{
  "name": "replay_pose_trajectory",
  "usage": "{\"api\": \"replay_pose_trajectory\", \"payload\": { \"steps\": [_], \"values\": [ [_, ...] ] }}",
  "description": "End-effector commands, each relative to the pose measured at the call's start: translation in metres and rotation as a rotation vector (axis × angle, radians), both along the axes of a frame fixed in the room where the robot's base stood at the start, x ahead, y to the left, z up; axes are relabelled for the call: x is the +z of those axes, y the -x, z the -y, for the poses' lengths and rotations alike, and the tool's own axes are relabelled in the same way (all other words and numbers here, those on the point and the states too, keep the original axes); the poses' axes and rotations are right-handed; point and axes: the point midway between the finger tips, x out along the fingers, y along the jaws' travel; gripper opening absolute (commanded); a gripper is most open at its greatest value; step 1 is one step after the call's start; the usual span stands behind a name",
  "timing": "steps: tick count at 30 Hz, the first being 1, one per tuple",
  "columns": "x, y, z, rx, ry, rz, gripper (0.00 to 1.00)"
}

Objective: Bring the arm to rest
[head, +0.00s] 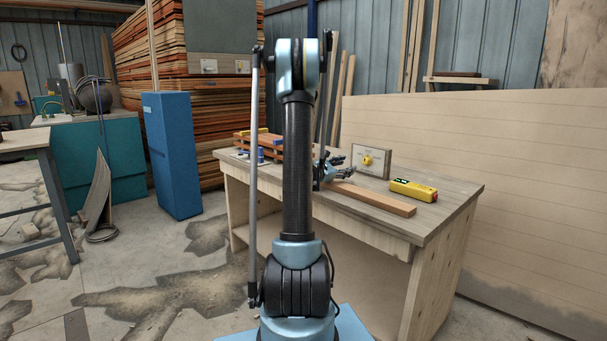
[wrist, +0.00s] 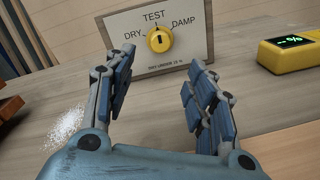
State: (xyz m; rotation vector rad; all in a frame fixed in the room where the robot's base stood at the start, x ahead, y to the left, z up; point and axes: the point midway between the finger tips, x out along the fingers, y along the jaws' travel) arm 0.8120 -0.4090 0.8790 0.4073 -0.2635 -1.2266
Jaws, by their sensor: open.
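My gripper (head: 335,170) is open and empty above the workbench (head: 455,202), in front of a small sign board. In the wrist view its two blue-padded fingers (wrist: 158,98) stand apart, with bare bench top between them. My arm rises in the middle of the head view and hides part of the bench. The sign board (wrist: 165,60) carries a yellow knob (wrist: 159,39) with the words DRY, TEST and DAMP; the knob's mark points up toward TEST. The board also shows in the head view (head: 378,170).
A yellow meter (head: 413,190) with a lit display lies on the bench, right of the board. A wooden plank (head: 372,199) lies along the front. Reddish wood pieces (head: 270,143) are at the bench's left. A large panel (head: 530,180) stands behind. A blue cabinet (head: 173,155) stands left; floor there is open.

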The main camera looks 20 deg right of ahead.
Motion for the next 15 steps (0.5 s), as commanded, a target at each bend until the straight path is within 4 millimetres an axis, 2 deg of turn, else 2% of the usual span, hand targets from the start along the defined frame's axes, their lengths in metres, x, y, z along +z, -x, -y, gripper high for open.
{"api": "replay_pose_trajectory", "payload": {
  "steps": [8,15],
  "values": [
    [0.003,0.005,-0.006,-0.003,-0.038,0.032,0.5],
    [0.012,0.032,-0.035,-0.024,-0.209,0.172,0.5]
  ]
}}
